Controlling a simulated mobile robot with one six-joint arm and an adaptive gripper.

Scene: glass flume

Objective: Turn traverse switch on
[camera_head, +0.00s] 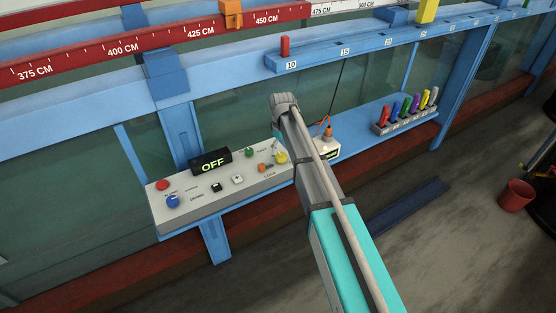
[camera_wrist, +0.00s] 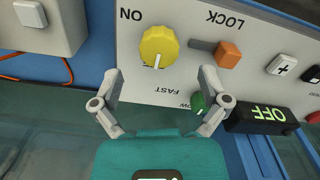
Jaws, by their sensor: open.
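The grey control box (camera_head: 220,192) stands on the blue ledge, and its black display (camera_head: 211,161) reads OFF in green. A yellow knob (camera_wrist: 159,46) with a white pointer mark sits beside the printed word ON; in the head view it (camera_head: 281,157) is near the box's right end. In the wrist view the pointer mark is toward my gripper, away from the top edge. My gripper (camera_wrist: 160,74) is open and empty, its fingertips spread wide just short of the knob, one on each side. In the head view my arm hides most of the gripper.
An orange slider (camera_wrist: 228,55) by LOCK and a green knob (camera_wrist: 203,103) by FAST are close to the right finger. A small white box (camera_head: 328,147) with an orange wire stands right of the panel. Several coloured handles (camera_head: 408,112) stand in a rack further right.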

